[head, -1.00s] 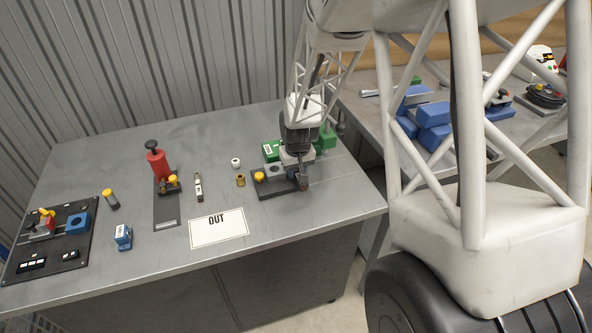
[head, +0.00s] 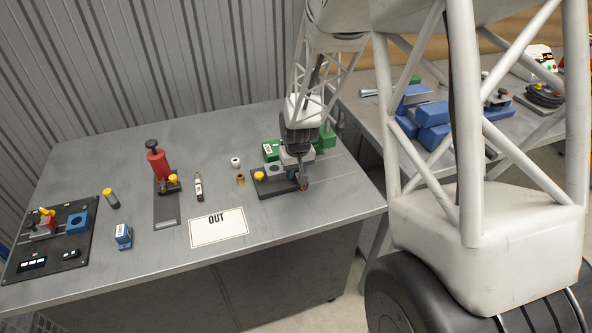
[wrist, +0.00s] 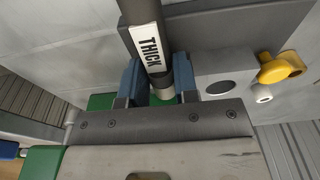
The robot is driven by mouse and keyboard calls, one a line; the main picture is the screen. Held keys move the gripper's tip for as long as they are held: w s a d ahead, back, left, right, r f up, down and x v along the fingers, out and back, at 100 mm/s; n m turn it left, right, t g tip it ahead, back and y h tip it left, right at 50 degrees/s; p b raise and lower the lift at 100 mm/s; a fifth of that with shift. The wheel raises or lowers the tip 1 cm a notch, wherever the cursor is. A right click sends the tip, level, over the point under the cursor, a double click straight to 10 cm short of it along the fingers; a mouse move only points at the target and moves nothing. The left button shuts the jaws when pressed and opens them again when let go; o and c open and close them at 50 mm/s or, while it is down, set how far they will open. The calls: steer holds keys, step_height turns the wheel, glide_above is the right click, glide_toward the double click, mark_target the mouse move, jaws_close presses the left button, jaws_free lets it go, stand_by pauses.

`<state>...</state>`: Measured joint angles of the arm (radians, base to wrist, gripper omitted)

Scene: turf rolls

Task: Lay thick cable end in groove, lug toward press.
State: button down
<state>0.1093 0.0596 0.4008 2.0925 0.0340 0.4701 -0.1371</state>
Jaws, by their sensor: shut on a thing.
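The thick cable end is a dark cylinder with a white label reading "THICK" (wrist: 150,46). In the wrist view it lies between the two blue-grey fingers of my gripper (wrist: 158,85), which is shut on it. A pale ring shows at its near end, and green lies just below. In the head view my gripper (head: 298,163) is low over the right end of a dark fixture plate (head: 275,190) with a grey block and a yellow knob (head: 259,176). The knob also shows in the wrist view (wrist: 281,67). I cannot make out the groove or the lug's direction; the gripper covers that area.
A green block (head: 271,150) stands just behind the fixture. A black panel (head: 50,240) is at the far left. The bench front is mostly clear.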

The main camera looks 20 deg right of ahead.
steer(key=shift+s+f, duration=0.15)
steer(key=shift+f, duration=0.7)
steer(key=c, duration=1)
jaws_free()
steer(key=shift+r, duration=0.5)
steer(key=shift+o, duration=1.1)
steer(key=shift+r, duration=0.35)
steer(key=shift+s+r, duration=0.15)
steer(key=shift+r, duration=1.8)
steer(key=shift+s+r, duration=0.15)
steer(key=shift+r, duration=1.75)
